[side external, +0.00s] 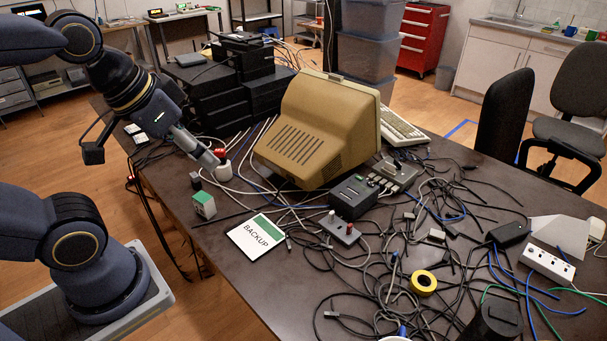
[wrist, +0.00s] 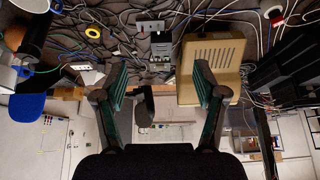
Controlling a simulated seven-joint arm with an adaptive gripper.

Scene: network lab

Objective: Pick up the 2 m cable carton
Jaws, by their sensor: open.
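A small white-and-green box (side external: 204,206), probably the 2 m cable carton, stands upright near the left edge of the table in the side view. Its label is too small to read. I cannot make it out in the wrist view. My gripper (wrist: 160,88) is open, with its two fingers wide apart and nothing between them in the wrist view. In the side view my arm reaches over the table's left edge, its end above and behind the box and apart from it.
A beige monitor (side external: 312,130) stands behind the box. A BACKUP card (side external: 255,236) lies to its right, and a dark box (side external: 353,197) stands farther right. Loose cables, a yellow tape roll (side external: 423,283) and a power strip (side external: 547,264) clutter the right. The front left table corner is mostly bare.

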